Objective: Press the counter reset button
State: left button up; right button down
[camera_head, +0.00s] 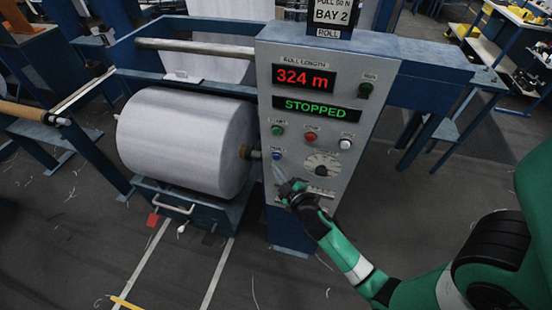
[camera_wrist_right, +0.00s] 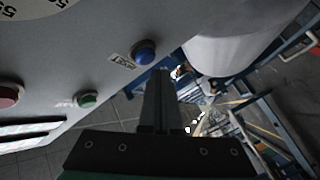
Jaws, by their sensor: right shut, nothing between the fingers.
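The counter reset button is a blue button (camera_head: 276,156) low on the left of the grey control panel (camera_head: 360,130). In the right wrist view the blue button (camera_wrist_right: 144,54) sits beside a small label that seems to read RESET. My right gripper (camera_head: 276,172) is shut and empty, its fingertips just below the blue button in the head view. In the right wrist view the gripper (camera_wrist_right: 160,80) points up the picture just below the button, with a visible gap. I cannot tell the exact depth between them. My left gripper is not in view.
The panel also has a green button (camera_head: 277,130), a red button (camera_head: 310,136), a white button (camera_head: 345,143) and a dial (camera_head: 322,164). Its displays read 324 m (camera_head: 303,78) and STOPPED (camera_head: 317,108). A large white roll (camera_head: 185,140) stands close on the left.

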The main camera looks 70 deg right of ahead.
dwell(0.8)
jog(key=shift+d+p, duration=0.3)
jog(key=shift+d, duration=0.1)
jog(key=shift+d+p, duration=0.4)
jog(key=shift+d, duration=0.05)
dwell(0.5)
dwell(0.3)
jog(key=shift+a+b, duration=0.75)
jog(key=shift+a, duration=0.1)
jog(key=shift+s+a+b, duration=0.15)
jog(key=shift+a+b, duration=0.9)
jog(key=shift+a, duration=0.2)
jog(key=shift+s+a+b, duration=0.1)
jog(key=shift+a+b, duration=0.9)
jog(key=shift+a, duration=0.25)
